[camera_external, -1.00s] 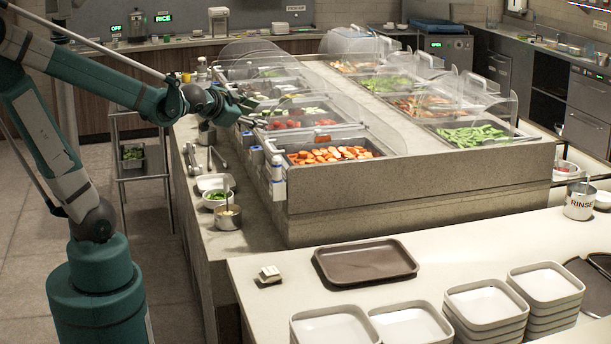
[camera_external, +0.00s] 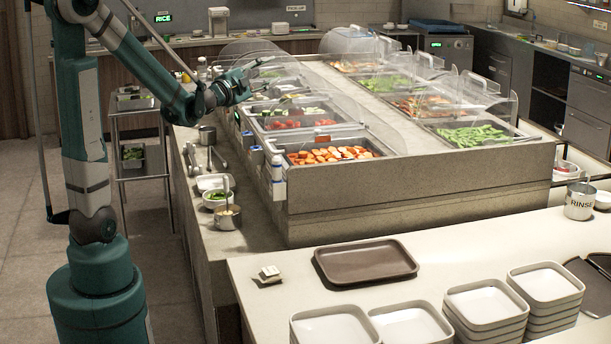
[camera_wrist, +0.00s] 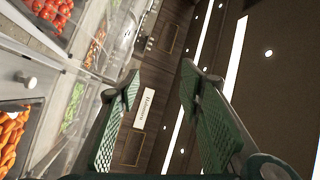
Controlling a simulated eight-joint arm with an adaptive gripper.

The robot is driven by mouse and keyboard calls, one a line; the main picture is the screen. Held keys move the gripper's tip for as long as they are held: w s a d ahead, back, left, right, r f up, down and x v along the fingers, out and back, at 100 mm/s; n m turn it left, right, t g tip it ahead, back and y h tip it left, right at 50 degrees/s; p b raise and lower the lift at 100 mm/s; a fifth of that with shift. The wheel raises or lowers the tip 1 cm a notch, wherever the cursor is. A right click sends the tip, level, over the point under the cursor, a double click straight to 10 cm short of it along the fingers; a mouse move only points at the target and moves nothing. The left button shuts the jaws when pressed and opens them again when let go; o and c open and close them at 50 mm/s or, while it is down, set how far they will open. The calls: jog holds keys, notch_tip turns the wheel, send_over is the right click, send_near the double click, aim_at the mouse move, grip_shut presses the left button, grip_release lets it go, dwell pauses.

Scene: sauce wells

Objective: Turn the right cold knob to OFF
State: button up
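My gripper (camera_external: 264,74) is open and empty, raised above the near-left side of the food counter in the external view. In the wrist view, the two green ridged fingers of my gripper (camera_wrist: 160,76) are wide apart with nothing between them. A pale round knob (camera_wrist: 27,80) sticks out of a grey panel at the left of the wrist view, away from the fingers. I cannot tell whether it is the right cold knob. A small green-lit panel (camera_external: 237,117) shows on the counter's left side in the external view; its marking is too small to read.
Clear curved guards (camera_external: 375,130) stand over the food pans. White-and-blue fittings (camera_external: 278,170) line the counter's left side. Pots and bowls (camera_external: 227,216) stand on the lower ledge. A brown tray (camera_external: 366,261) and stacked white dishes (camera_external: 487,302) occupy the front counter.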

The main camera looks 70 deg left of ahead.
jog(key=a+f+m+t+h, duration=0.4)
jog(key=a+f+m+h, duration=0.15)
jog(key=a+m, duration=0.35)
jog(key=s+d+f+m+h, duration=0.2)
jog(key=s+f, duration=0.3)
jog(key=f, duration=0.3)
jog(key=s+d+f+m+g+h+b, duration=0.1)
jog(key=s+d+f+m+h, duration=0.1)
jog(key=s+f+m, duration=0.3)
jog(key=s+d+f+m+g+h, duration=0.1)
jog(key=s+f, duration=0.4)
jog(key=f, duration=0.8)
jog(key=d+m+h, duration=0.1)
jog(key=m+h, duration=0.1)
jog(key=shift+d+m+b, duration=0.2)
jog(key=shift+m+b, duration=0.1)
jog(key=shift+b, duration=0.1)
jog(key=shift+w, duration=0.1)
jog(key=w+b, duration=0.1)
jog(key=w, duration=0.6)
jog(key=shift+w+d, duration=0.25)
jog(key=shift+d, duration=0.1)
